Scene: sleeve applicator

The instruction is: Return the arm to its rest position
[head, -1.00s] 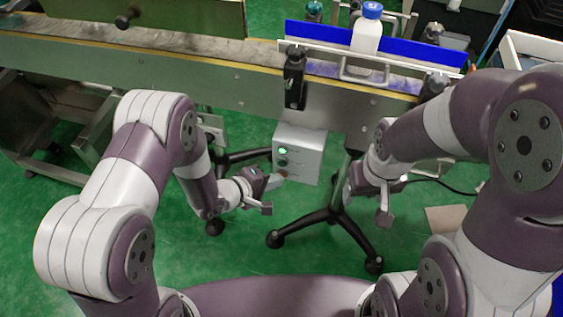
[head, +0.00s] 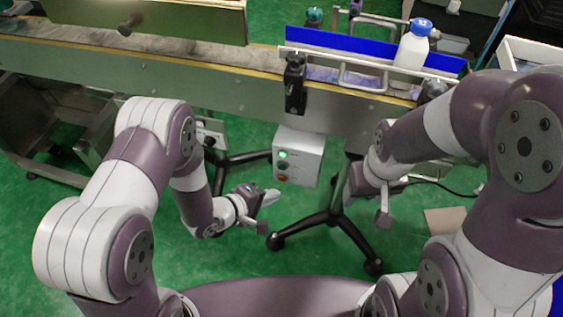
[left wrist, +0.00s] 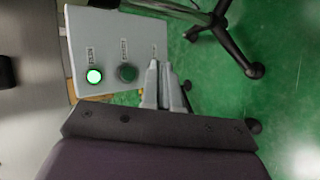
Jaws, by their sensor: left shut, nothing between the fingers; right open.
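My left gripper (head: 268,198) is in the middle of the head view, below the control box and apart from it. Its fingers are shut with nothing between them; they also show in the left wrist view (left wrist: 161,84). The grey control box (head: 299,156) has a lit green button, a dark button and a red one. In the left wrist view the box (left wrist: 117,37) shows its lit green button and a dark green one. My right gripper (head: 383,218) is open and empty, right of the black stand legs; its fingers are partly hidden.
A conveyor (head: 200,70) runs across the back. A white bottle with a blue cap (head: 412,46) stands on it between blue guides. A black wheeled stand (head: 336,212) is on the green floor. Open floor (head: 245,258) lies in front of my left gripper.

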